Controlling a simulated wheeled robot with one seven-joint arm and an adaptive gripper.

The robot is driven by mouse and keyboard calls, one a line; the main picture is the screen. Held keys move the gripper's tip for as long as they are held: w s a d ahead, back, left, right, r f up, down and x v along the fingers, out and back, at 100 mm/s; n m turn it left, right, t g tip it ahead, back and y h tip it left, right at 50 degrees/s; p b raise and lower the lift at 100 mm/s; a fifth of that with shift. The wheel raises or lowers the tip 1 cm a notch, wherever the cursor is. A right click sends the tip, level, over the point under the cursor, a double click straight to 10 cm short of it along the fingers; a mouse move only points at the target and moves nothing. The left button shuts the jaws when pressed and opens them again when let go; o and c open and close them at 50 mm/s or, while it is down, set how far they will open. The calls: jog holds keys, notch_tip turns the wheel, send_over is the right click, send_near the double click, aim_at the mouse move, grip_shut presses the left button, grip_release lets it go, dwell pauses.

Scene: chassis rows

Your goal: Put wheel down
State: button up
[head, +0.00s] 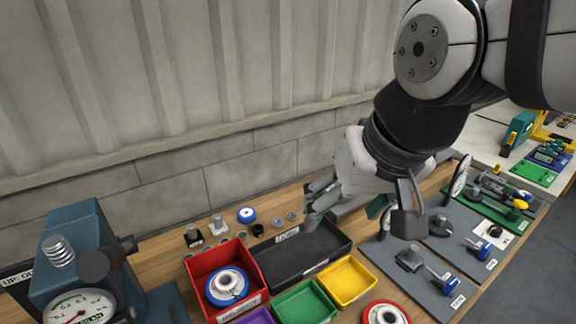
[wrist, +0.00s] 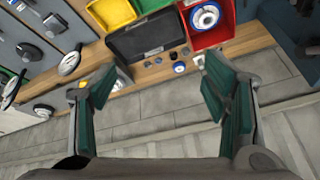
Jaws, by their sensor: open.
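My gripper (head: 325,195) is open, its fingers spread above the back edge of the bench by the black tray. In the wrist view nothing is between the green-padded fingers (wrist: 160,88). A blue-rimmed wheel (head: 227,287) lies flat in the red bin (head: 198,268); it also shows in the wrist view (wrist: 205,17). A red-rimmed wheel (head: 386,314) is cut off by the bottom edge. A small blue wheel (head: 246,215) lies at the back of the bench. A dark wheel with a pale rim (head: 459,180) stands upright by the grey boards.
The black tray (head: 290,262) looks empty. Yellow (head: 346,284) and green (head: 304,305) bins stand in front of it. Grey boards (head: 425,275) with dark parts and blue-handled pieces lie right. A blue gauge machine (head: 75,250) stands left. A wall (head: 180,170) closes the back.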

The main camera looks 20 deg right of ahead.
jog(key=s+n, duration=0.1)
jog(key=s+d, duration=0.1)
jog(key=s, duration=0.1)
jog(key=shift+s+d+n+t+h, duration=0.1)
jog(key=shift+d+n+t+h, duration=0.05)
jog(key=shift+n+t+h, duration=0.2)
